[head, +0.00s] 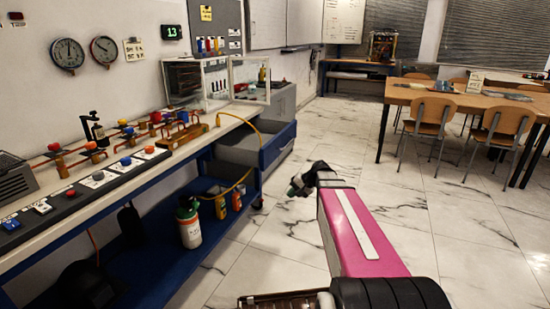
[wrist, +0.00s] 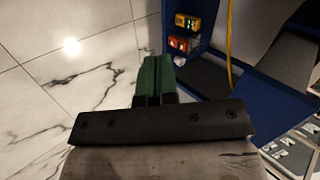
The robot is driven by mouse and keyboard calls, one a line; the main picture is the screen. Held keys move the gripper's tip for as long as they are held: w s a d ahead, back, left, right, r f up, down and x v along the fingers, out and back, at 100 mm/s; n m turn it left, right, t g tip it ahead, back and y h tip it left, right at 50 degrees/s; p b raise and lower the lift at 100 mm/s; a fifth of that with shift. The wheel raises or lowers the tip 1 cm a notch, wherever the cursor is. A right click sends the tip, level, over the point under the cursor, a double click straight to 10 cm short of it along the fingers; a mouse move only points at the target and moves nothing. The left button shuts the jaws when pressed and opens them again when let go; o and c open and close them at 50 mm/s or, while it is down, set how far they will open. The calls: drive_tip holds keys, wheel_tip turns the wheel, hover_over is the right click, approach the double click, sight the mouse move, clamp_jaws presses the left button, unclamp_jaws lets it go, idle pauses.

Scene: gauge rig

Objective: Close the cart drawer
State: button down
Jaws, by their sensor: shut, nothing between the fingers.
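The cart drawer (head: 279,146) stands open at the right end of the blue-framed bench in the head view. Its blue front juts out toward the aisle, and a grey inner part shows behind it. My gripper (head: 295,188) is in front of the drawer, lower in the picture and apart from it, over the floor. In the wrist view the green fingers of my gripper (wrist: 153,75) are together with nothing between them. Blue panels show at the right of the wrist view; I cannot tell which one is the drawer front.
A yellow hose (head: 262,137) hangs by the drawer. A white and green bottle (head: 190,225) and orange containers (head: 221,206) stand on the lower shelf (head: 160,262). A table (head: 465,100) with chairs is at the back right. The marble floor (head: 400,210) between is clear.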

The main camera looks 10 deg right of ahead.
sight(270, 157)
drive_tip(key=w+d+r+m+t+y, duration=0.2)
drive_tip(key=w+d+r+t+y, duration=0.3)
drive_tip(key=w+r, duration=0.7)
drive_tip(key=shift+g, duration=0.4)
drive_tip(key=x, duration=1.1)
drive_tip(key=shift+w+f, duration=0.1)
drive_tip(key=shift+w, duration=0.15)
drive_tip(key=shift+w+a, duration=0.2)
drive_tip(key=shift+a, duration=0.35)
drive_tip(key=w+a, duration=0.5)
drive_tip(key=a, duration=0.3)
drive_tip(key=w+a, duration=0.5)
drive_tip(key=a, duration=0.4)
drive_tip(key=w+a, duration=0.5)
drive_tip(key=a, duration=0.3)
drive_tip(key=shift+a, duration=0.4)
